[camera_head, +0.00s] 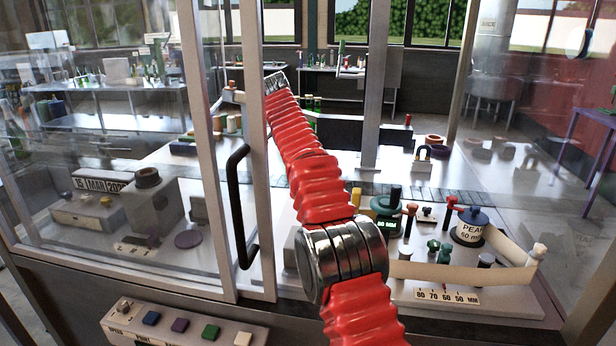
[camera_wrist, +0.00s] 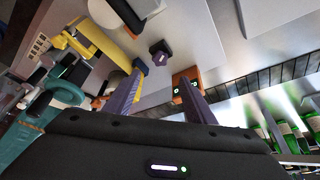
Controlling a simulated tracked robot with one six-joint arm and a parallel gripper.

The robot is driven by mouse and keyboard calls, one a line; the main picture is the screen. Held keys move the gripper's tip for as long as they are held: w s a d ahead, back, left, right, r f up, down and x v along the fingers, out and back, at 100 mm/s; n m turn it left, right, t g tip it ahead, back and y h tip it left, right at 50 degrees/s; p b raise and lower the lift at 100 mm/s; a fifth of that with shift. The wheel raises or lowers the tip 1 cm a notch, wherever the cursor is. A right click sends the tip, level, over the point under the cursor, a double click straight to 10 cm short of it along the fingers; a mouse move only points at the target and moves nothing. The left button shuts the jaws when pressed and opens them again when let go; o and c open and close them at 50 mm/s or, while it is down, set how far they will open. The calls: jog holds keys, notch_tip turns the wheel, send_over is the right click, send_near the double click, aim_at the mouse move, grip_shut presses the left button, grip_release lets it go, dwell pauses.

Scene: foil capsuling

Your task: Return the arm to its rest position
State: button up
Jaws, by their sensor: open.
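My arm (camera_head: 312,165), in a red ribbed sleeve with a metal joint band, rises from the bottom centre of the head view through the machine's front opening. It leans up and left to a metal end at the door frame. My gripper is not clearly visible in the head view. In the wrist view my gripper (camera_wrist: 163,75) has two purple fingers spread apart with nothing between them. A dark block (camera_wrist: 160,52) with a purple mark lies beyond the fingertips. An orange block (camera_wrist: 184,84) with green lights shows just behind the right finger.
A glass door with a black handle (camera_head: 238,205) stands left of my arm. A button panel (camera_head: 185,327) is below. Green bottles (camera_wrist: 285,135) show at the wrist view's right.

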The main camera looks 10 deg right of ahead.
jog(key=s+d+r+n+t+y, duration=0.1)
jog(key=s+d+r+n, duration=0.2)
jog(key=s, duration=0.7)
jog(key=s+d+r+n+t+y, duration=0.15)
jog(key=s+r+n, duration=0.25)
jog(key=s, duration=0.7)
jog(key=s+f+n, duration=0.1)
jog(key=s+f, duration=0.4)
jog(key=s, duration=0.3)
jog(key=s+f+n+y, duration=0.1)
jog(key=s+f+n, duration=0.1)
jog(key=s+f, duration=0.3)
jog(key=s+d+f+n, duration=0.1)
jog(key=s+f, duration=0.4)
jog(key=s, duration=0.6)
jog(key=shift+s+f+n+t, duration=0.25)
jog(key=shift+s+n+t, duration=0.1)
jog(key=shift+n+t, duration=0.15)
